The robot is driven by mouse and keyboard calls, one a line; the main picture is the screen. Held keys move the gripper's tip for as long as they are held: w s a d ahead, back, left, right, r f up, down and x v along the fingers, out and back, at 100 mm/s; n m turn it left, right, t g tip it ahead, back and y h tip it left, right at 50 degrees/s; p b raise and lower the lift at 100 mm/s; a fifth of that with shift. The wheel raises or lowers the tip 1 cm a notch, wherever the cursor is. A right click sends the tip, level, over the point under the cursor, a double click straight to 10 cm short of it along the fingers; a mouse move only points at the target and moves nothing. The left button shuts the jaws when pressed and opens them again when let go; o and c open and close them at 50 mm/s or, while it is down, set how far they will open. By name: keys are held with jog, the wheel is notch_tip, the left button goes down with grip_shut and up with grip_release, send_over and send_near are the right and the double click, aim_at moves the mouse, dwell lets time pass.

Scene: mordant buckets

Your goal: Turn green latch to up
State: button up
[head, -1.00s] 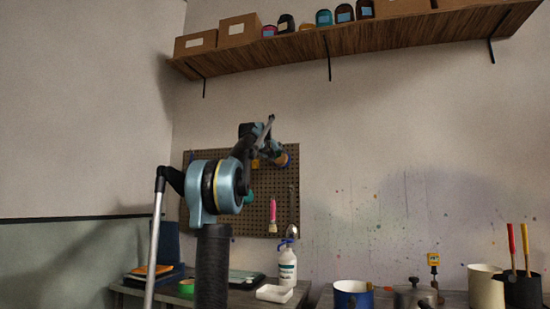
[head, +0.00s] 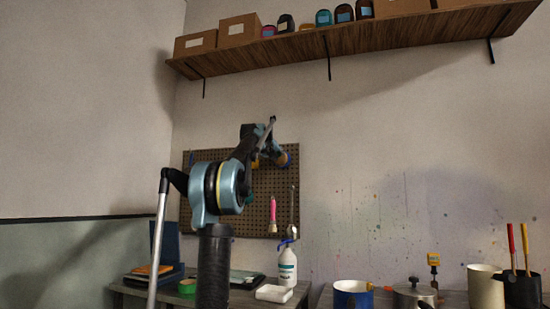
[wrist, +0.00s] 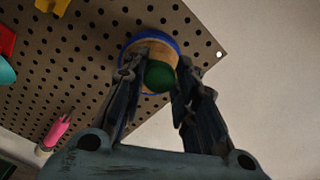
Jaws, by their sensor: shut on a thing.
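The green latch knob (wrist: 160,75) is a round green ball on a tan disc (wrist: 143,51) with a blue rim, mounted near a corner of the brown pegboard (wrist: 85,60). My gripper (wrist: 164,66) has its dark fingers on either side of the green knob, shut on it. In the head view my gripper (head: 270,150) is at the upper right of the pegboard (head: 262,205), in front of the disc, and hides most of it. The green knob cannot be made out there.
A pink-handled brush (head: 273,210) hangs below on the pegboard. A yellow piece (wrist: 52,5) and a red piece (wrist: 6,40) are also on the board. A wooden shelf (head: 340,40) runs above.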

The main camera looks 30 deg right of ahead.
jog(key=shift+w, duration=0.1)
jog(key=shift+s+f+m, duration=0.1)
jog(key=shift+m, duration=5.85)
jog(key=shift+s+f+m, duration=0.1)
jog(key=shift+m, duration=5.85)
jog(key=o, duration=1)
jog(key=shift+d, duration=0.1)
jog(key=shift+o, duration=0.2)
